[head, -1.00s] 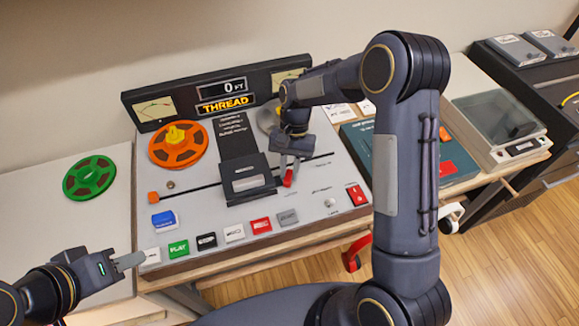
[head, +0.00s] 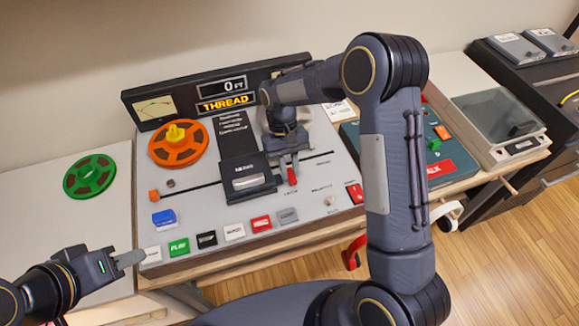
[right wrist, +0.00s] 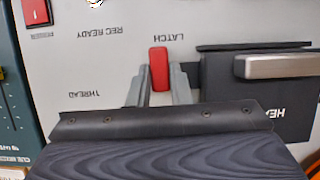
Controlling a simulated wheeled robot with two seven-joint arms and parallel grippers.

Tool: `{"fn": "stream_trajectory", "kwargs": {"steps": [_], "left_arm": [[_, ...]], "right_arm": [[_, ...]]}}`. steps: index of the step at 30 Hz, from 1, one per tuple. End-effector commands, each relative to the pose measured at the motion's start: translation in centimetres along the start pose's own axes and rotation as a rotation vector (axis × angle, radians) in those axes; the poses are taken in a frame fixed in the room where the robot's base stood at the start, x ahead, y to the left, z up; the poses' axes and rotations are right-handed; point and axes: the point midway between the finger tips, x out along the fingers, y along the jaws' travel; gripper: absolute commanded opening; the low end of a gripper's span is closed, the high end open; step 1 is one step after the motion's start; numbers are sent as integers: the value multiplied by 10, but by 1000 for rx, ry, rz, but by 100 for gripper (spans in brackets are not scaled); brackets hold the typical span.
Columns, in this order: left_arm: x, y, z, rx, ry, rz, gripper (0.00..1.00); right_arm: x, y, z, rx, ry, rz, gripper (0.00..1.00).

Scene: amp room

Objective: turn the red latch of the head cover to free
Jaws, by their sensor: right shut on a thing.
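The red latch (head: 292,176) stands on the grey deck panel just right of the black head cover (head: 255,189). My right gripper (head: 290,163) reaches down over the latch and is shut on it. In the right wrist view the red latch (right wrist: 159,68) sits between the two grey fingers, below the printed word LATCH, and lies nearly in line with them. The head cover (right wrist: 220,85), with its metal bar, is close beside the fingers there. My left gripper (head: 130,259) is empty, off the deck's lower left corner; its finger gap is not clear.
An orange reel (head: 178,146) and a green reel (head: 90,176) lie to the left. A row of coloured buttons (head: 207,239) runs along the deck's front. A red switch (head: 355,193) is to the right. A teal box (head: 437,150) and a scale (head: 500,125) stand further right.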

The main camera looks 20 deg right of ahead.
Motion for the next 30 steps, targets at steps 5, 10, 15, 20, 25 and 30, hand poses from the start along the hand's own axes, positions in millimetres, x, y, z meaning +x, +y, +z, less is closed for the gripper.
{"fn": "stream_trajectory", "kwargs": {"steps": [5,10,15,20,25,30], "left_arm": [[0,0,0,0,0,0,36],[0,0,0,0,0,0,36],[0,0,0,0,0,0,36],[0,0,0,0,0,0,36],[0,0,0,0,0,0,36],[2,-1,1,0,0,0,36]], "right_arm": [[0,0,0,-8,1,3,0],[0,0,0,-7,1,3,0],[0,0,0,-7,1,2,34],[0,0,0,-5,0,2,40],[-1,0,0,-5,1,2,40],[-18,0,-1,-4,4,2,40]]}}
